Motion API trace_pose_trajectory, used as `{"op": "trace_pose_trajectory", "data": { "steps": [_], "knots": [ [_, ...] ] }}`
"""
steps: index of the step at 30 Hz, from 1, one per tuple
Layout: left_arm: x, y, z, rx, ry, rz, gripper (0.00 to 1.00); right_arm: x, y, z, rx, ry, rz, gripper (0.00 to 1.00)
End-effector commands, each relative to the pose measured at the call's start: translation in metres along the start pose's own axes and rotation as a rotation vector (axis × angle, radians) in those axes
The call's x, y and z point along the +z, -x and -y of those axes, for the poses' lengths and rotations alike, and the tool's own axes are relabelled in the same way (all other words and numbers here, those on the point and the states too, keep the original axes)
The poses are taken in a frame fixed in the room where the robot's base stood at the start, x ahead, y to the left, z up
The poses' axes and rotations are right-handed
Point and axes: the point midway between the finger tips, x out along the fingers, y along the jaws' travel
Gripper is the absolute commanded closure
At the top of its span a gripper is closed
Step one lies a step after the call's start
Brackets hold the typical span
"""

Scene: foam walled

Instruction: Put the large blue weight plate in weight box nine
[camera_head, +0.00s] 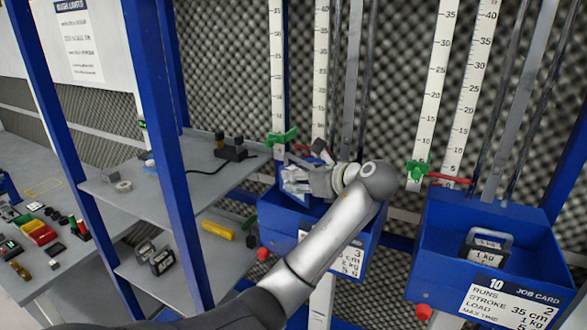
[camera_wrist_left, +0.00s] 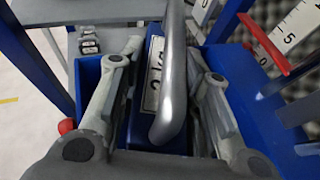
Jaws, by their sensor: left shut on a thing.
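The blue weight plate (camera_wrist_left: 176,138) shows in the left wrist view, with a grey bar handle and a white label reading 2 kg. My left gripper (camera_wrist_left: 165,85) is shut on it, one finger on each side. In the head view the left gripper (camera_head: 305,180) is at the mouth of the middle blue weight box (camera_head: 275,215). The arm covers part of this box's card, and its number is hidden. The wrist view shows blue box walls (camera_wrist_left: 262,125) on both sides of the plate. Whether the plate touches the box floor cannot be seen. My right gripper is out of view.
A blue box marked 10 (camera_head: 440,230) stands to the right and holds a dark 1 kg weight (camera_head: 486,250). Shelves (camera_head: 190,168) on blue posts stand to the left, with dark weights (camera_head: 160,260) on the lower one. White scales and green clips rise behind the boxes.

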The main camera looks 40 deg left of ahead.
Motion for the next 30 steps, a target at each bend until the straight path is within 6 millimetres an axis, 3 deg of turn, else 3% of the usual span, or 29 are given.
{"op": "trace_pose_trajectory", "data": {
  "steps": [14, 21, 30],
  "knots": [
    [-0.015, -0.017, 0.022, -0.007, 0.008, 0.009, 1.0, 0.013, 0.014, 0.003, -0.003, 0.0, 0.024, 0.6],
    [-0.036, -0.026, 0.022, -0.006, 0.008, 0.008, 1.0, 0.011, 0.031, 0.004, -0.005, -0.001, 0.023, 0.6],
    [-0.043, -0.029, 0.023, -0.008, 0.012, 0.01, 1.0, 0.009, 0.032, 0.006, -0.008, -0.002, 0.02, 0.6]
  ]
}}
